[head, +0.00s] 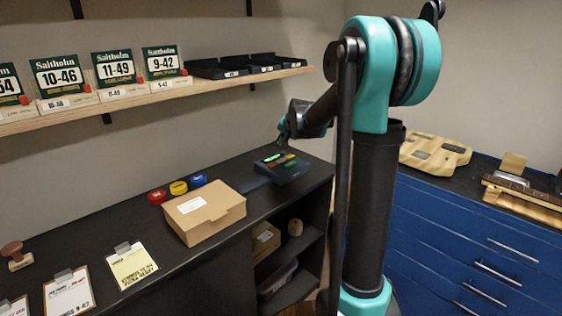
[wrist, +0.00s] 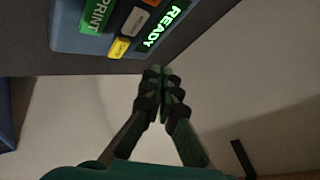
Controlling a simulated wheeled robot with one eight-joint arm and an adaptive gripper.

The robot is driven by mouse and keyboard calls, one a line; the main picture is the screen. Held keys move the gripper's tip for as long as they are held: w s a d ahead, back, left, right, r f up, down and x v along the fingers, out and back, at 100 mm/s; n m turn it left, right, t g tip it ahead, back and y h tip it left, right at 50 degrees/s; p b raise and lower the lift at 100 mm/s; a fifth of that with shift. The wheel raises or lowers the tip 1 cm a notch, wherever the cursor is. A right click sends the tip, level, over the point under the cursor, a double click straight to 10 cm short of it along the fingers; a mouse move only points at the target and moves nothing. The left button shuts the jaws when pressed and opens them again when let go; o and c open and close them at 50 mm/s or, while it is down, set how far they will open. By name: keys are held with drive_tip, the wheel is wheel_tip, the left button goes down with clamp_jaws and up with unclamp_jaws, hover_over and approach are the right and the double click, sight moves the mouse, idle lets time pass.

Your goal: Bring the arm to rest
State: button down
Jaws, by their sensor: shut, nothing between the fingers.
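My arm stands at the right of centre in the head view, with a teal joint at the top of a black column. My gripper (head: 284,130) hangs at the end of the arm, in the air above the back of the dark bench. In the wrist view my gripper (wrist: 162,78) is shut, its fingertips together with nothing between them. A dark label printer (head: 281,167) sits on the bench below the gripper. The printer also shows in the wrist view (wrist: 72,43), with PRINT and a lit READY on it. The fingertips look apart from it.
A cardboard box (head: 205,212) lies on the bench (head: 190,267), with red, yellow and blue round tins (head: 178,188) behind it. A shelf (head: 130,97) with green string packs and black trays runs along the wall. Blue drawers (head: 450,245) with a guitar body (head: 434,153) on top stand right.

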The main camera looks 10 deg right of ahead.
drive_tip(key=shift+s, duration=0.1)
idle(0.4)
drive_tip(key=s+d+f+n+g, duration=0.1)
drive_tip(key=s+f, duration=0.5)
drive_tip(key=s, duration=0.7)
drive_tip(key=s+d+f+n+g+h, duration=0.1)
drive_tip(key=s+f, duration=0.5)
drive_tip(key=s, duration=0.8)
drive_tip(key=s+d+f+n+g+h, duration=0.1)
drive_tip(key=s+f+n, duration=0.3)
drive_tip(key=s, duration=0.9)
drive_tip(key=shift+s+d+f+n+g, duration=0.35)
drive_tip(key=shift+d+f+g, duration=0.1)
drive_tip(key=shift+f+g, duration=0.5)
